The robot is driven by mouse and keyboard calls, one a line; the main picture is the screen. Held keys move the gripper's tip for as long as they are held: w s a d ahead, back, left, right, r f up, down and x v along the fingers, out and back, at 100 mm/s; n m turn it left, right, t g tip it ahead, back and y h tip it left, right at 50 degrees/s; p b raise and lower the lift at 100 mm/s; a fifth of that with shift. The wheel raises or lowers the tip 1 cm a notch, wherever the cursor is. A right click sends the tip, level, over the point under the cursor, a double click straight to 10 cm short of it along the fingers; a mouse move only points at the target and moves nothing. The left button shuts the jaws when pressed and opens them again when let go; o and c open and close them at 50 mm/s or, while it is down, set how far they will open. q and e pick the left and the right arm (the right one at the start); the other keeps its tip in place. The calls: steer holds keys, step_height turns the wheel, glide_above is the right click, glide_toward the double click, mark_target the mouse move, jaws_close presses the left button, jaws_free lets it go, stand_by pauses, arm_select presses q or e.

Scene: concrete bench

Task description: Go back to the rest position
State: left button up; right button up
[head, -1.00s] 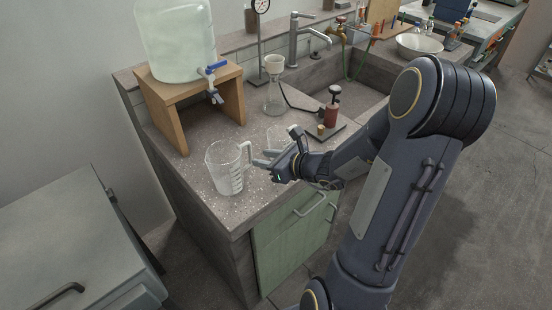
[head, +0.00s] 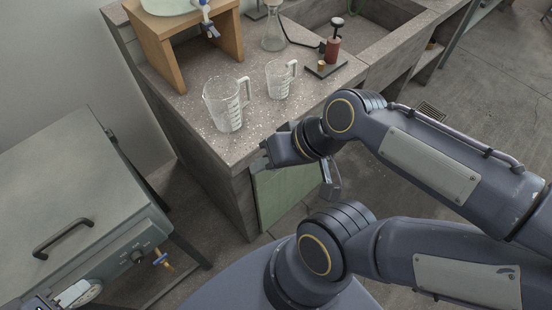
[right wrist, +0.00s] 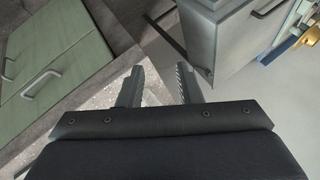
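My right gripper (head: 262,156) hangs at the front edge of the speckled bench (head: 250,148), in front of and below the two jugs. In the right wrist view its two fingers (right wrist: 157,84) stand apart with nothing between them. A larger clear measuring jug (head: 224,108) stands upright on the bench. A smaller clear jug (head: 280,80) stands upright to its right. The gripper touches neither.
A wooden stand (head: 160,48) bears a container with a blue tap. Green drawers (head: 283,192) are below the bench. A grey cabinet (head: 65,190) stands left.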

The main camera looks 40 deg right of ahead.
steer(key=shift+s+d+n+h, duration=0.25)
steer(key=shift+d+n+h, duration=0.25)
steer(key=shift+n, duration=0.2)
step_height(320, 180, up, 4)
steer(key=p, duration=0.3)
steer(key=shift+f+p, duration=0.15)
steer(key=shift+p, duration=0.25)
